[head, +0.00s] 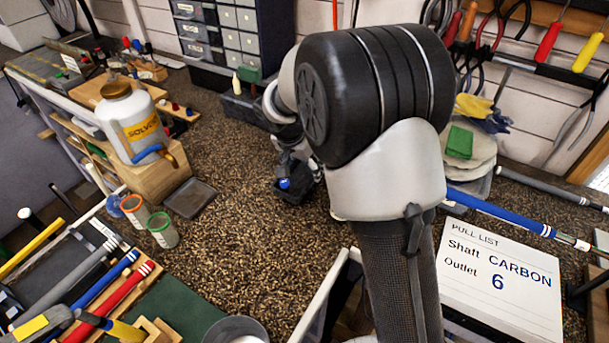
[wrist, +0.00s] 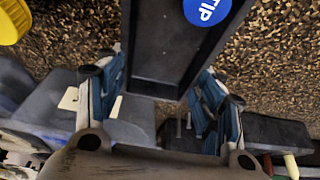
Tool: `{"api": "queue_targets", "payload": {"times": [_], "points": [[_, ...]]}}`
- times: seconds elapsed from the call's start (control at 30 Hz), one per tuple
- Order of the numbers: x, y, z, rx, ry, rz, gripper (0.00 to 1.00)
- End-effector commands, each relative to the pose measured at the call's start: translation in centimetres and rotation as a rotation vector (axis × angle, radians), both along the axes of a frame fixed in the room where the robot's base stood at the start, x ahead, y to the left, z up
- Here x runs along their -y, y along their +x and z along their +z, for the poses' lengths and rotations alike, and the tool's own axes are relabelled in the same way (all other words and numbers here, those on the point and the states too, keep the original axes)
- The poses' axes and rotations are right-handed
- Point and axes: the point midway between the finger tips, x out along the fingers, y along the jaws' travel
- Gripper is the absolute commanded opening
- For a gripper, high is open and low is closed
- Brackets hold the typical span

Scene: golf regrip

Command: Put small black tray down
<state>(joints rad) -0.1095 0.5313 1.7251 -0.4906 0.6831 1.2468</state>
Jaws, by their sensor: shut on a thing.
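The small black tray (head: 293,194) is at my gripper (head: 293,168) near the middle of the bench in the head view. A round blue piece lies in it; in the wrist view this reads "TIP" (wrist: 207,11). The wrist view shows the tray's near wall (wrist: 160,88) between the two fingers of my gripper (wrist: 161,92), which is shut on it. The tray looks about level. Whether its underside touches the bench or hangs just above it, I cannot tell. My arm hides part of the bench to its right.
The speckled bench top (head: 240,240) is clear left of and in front of the tray. A flat dark tray (head: 190,199), two small jars (head: 162,230) and a solvent jug (head: 133,122) stand left. Drawer units (head: 220,30) are behind. A pull list card (head: 500,278) is at right.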

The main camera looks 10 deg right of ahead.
Motion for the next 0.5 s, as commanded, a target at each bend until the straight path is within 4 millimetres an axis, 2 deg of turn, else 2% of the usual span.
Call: {"api": "queue_targets", "payload": {"times": [0.03, 0.17, 0.5], "points": [[0.0, -0.1, -1.4, -0.004, -0.001, 0.001, 0.25], [0.0, 0.0, -3.3, -0.002, -0.001, 0.000, 0.25], [0.0, 0.0, -3.4, 0.000, 0.000, 0.000, 0.25]]}}
